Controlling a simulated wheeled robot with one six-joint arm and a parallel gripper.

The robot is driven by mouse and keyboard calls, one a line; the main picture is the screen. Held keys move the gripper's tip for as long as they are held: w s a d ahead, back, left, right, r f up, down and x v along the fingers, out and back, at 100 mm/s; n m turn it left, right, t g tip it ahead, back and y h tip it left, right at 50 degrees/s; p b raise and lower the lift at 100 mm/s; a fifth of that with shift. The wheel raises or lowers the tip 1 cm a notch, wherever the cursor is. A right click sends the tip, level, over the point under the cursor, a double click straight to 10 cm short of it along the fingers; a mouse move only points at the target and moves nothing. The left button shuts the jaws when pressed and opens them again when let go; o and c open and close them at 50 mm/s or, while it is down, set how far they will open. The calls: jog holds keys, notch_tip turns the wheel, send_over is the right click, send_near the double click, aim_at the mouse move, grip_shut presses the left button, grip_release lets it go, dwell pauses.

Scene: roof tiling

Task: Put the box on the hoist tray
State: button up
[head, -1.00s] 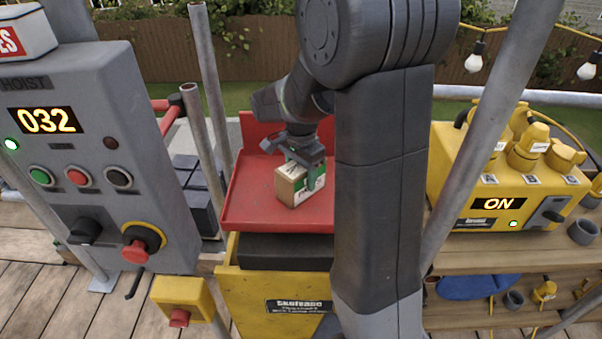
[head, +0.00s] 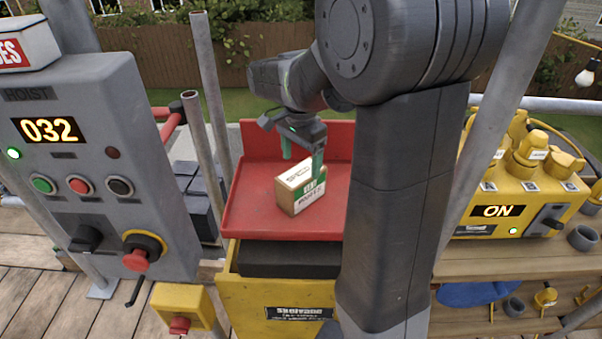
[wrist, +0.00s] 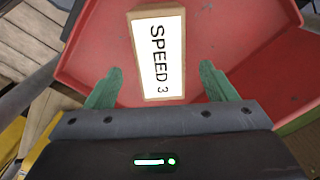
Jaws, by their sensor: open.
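The box (head: 297,191) is a small brown carton with white and green labelling. It sits on the red hoist tray (head: 250,212), away from the tray's edges. In the wrist view the box (wrist: 157,55) shows a white top face reading "SPEED 3", and red tray floor (wrist: 235,38) lies around it. My gripper (head: 302,168) is open just above the box, its green fingers apart. One finger overlaps the box's right side in the head view; I cannot tell whether it touches. In the wrist view the fingers (wrist: 160,72) stand clear on either side of the box.
A grey hoist panel (head: 95,180) reading 032 stands at left, with upright poles beside the tray. A yellow unit (head: 510,190) reading ON sits on a wooden bench at right. A black block and yellow cabinet (head: 270,300) are below the tray.

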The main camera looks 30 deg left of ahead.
jog(key=shift+r, duration=2.3)
